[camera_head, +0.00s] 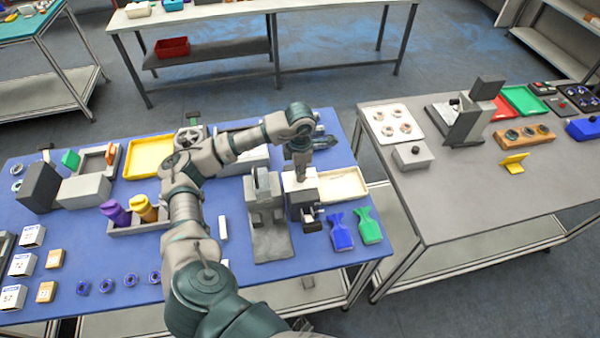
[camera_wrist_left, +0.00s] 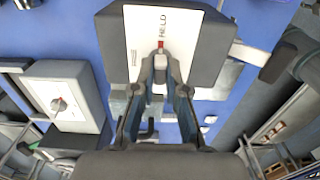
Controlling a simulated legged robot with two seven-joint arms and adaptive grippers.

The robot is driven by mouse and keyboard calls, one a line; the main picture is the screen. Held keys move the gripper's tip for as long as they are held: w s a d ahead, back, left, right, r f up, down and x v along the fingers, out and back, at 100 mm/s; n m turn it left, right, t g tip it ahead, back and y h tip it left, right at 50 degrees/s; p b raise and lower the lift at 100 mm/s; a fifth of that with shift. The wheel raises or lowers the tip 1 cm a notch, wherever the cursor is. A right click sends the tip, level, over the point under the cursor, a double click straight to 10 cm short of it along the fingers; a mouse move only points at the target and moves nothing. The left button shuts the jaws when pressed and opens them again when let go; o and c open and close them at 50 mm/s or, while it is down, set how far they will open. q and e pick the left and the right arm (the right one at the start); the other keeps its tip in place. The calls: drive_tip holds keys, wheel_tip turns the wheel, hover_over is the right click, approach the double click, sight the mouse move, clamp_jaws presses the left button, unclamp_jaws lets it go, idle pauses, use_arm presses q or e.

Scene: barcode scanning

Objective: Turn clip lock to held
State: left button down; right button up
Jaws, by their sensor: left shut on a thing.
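The clip lock is a dark grey block with a white panel (camera_wrist_left: 191,25) lettered HELD in the left wrist view. A small knob (camera_wrist_left: 160,62) with a red mark sits on the panel, and the red mark lies right at the HELD lettering. Smaller lettering at the panel's left is too small to read. My left gripper (camera_wrist_left: 160,76) is shut on the knob, with a finger on each side. In the head view my left gripper (camera_head: 300,176) points down onto the white-topped block (camera_head: 292,188), hiding the knob. My right gripper is not in view.
A grey stand (camera_head: 268,225) is close left of the block. A cream tray (camera_head: 343,185) is to its right, with blue (camera_head: 341,231) and green (camera_head: 368,226) bottle-shaped items in front. A second box with a knob (camera_wrist_left: 60,104) shows in the left wrist view.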

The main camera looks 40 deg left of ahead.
use_arm(q)
drive_tip(key=shift+w+r, duration=0.2)
drive_tip(key=shift+r, duration=0.05)
idle(0.3)
drive_tip(key=c, duration=1.2)
unclamp_jaws()
drive_tip(key=shift+w+f, duration=0.1)
drive_tip(key=shift+f, duration=0.1)
drive_tip(key=shift+m, duration=0.3)
wheel_tip(320, 180, up, 12)
drive_tip(key=shift+a+f, duration=0.1)
drive_tip(key=shift+f, duration=0.1)
